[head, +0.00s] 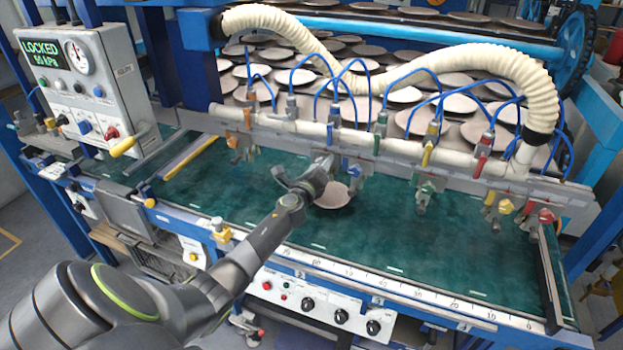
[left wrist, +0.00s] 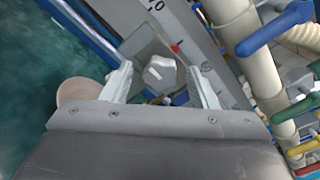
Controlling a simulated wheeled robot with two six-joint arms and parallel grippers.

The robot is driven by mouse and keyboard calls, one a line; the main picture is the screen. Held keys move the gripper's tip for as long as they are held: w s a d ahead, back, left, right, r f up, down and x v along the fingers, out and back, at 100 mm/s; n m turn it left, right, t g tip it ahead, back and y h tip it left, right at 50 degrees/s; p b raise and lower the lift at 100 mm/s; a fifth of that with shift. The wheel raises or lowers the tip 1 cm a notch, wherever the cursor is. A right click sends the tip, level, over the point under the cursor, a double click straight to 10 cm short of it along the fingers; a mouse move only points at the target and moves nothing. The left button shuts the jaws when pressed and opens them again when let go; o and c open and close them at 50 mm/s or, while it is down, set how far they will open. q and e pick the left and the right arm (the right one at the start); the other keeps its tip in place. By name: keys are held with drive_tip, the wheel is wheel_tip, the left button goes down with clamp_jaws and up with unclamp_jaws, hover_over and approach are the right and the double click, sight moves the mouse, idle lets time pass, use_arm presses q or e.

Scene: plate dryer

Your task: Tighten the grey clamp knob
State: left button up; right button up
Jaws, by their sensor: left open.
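The grey clamp knob (left wrist: 160,75) shows in the left wrist view as a pale, lobed knob beside the grey scale rail (left wrist: 185,22). My left gripper (left wrist: 160,68) is open, with one finger on each side of the knob in that view. Gaps show between knob and fingers, and I see no clear contact. In the head view my left gripper (head: 303,172) is over the green belt, just in front of the nozzle rail. I cannot make out the grey knob there; the gripper seems to cover it. My right gripper is in neither view.
A brown plate (head: 332,196) lies on the green belt (head: 240,190) beside my gripper. A pale pipe (head: 350,138) with blue hoses and coloured valves runs behind it. The control box (head: 85,80) at the left reads LOCKED. Belt at the right is mostly clear.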

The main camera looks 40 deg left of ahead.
use_arm(q)
drive_tip(key=p+v, duration=0.1)
drive_tip(key=v, duration=1.6)
drive_tip(key=shift+s, duration=0.15)
drive_tip(key=shift+a+f, duration=0.1)
